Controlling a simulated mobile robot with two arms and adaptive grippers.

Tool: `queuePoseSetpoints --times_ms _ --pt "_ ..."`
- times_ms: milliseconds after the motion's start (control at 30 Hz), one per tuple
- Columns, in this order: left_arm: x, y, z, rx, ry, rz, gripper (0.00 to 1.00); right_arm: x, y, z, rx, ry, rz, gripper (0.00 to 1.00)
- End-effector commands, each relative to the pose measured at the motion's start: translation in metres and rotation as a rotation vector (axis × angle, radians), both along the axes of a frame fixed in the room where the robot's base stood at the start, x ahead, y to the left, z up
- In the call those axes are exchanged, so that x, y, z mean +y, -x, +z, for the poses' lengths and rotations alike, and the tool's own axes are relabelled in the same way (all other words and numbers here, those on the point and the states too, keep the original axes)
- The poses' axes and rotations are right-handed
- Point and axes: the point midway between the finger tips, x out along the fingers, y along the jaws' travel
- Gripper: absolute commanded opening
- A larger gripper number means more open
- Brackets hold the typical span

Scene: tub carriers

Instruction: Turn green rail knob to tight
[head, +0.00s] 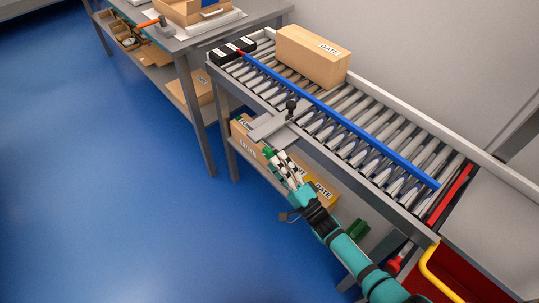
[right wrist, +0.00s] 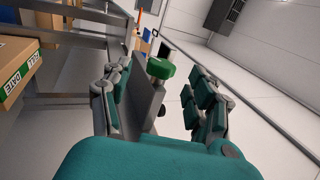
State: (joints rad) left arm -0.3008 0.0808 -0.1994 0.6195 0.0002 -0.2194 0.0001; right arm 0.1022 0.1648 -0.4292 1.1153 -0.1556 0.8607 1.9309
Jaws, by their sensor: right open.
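The green rail knob (head: 268,152) sits at the outer side of the conveyor, by the end of a grey bracket plate (head: 268,126). In the right wrist view, the green knob (right wrist: 161,68) has a round green head above a grey plate. My right gripper (head: 279,158) reaches up to it from the lower right in the head view. In the right wrist view, my right gripper (right wrist: 160,72) is open, with the knob between its spread fingers near the tips. Contact cannot be told. The left gripper is out of sight.
A blue guide rail (head: 340,118) runs along the roller conveyor, with a black knob (head: 291,105) on the bracket. A cardboard box (head: 312,60) stands on the rollers. Labelled boxes (head: 245,145) sit on the shelf below. A red tub (head: 450,272) is at lower right. Blue floor is free at left.

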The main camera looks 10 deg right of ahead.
Motion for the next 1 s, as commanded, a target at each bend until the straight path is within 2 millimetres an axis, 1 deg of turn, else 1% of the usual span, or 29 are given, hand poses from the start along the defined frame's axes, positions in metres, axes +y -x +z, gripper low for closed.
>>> queuePoseSetpoints --times_ms 33,200,400,567,833,867,933,967,1000 --pt "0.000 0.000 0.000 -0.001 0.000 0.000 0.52 -0.007 0.010 -0.006 0.004 0.002 0.000 0.60" --pt "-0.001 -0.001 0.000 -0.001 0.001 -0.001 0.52 -0.026 0.035 -0.019 0.003 0.001 -0.001 0.60" --pt "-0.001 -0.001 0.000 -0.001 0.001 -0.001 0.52 -0.039 0.054 -0.028 0.002 0.000 -0.001 0.60" --pt "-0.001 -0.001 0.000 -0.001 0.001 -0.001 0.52 -0.042 0.058 -0.029 0.001 -0.001 -0.001 0.60" --pt "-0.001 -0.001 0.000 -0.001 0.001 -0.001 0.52 -0.043 0.058 -0.031 0.003 0.004 -0.004 0.60" --pt "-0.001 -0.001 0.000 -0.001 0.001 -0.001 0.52 -0.043 0.058 -0.033 0.007 0.013 -0.011 0.60" --pt "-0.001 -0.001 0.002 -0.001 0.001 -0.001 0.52 -0.046 0.058 -0.044 0.024 0.057 -0.042 0.60" --pt "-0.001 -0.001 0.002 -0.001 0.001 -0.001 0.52 -0.048 0.058 -0.053 0.038 0.089 -0.064 0.60" --pt "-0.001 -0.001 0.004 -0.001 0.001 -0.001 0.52 -0.052 0.059 -0.068 0.062 0.150 -0.100 0.60"
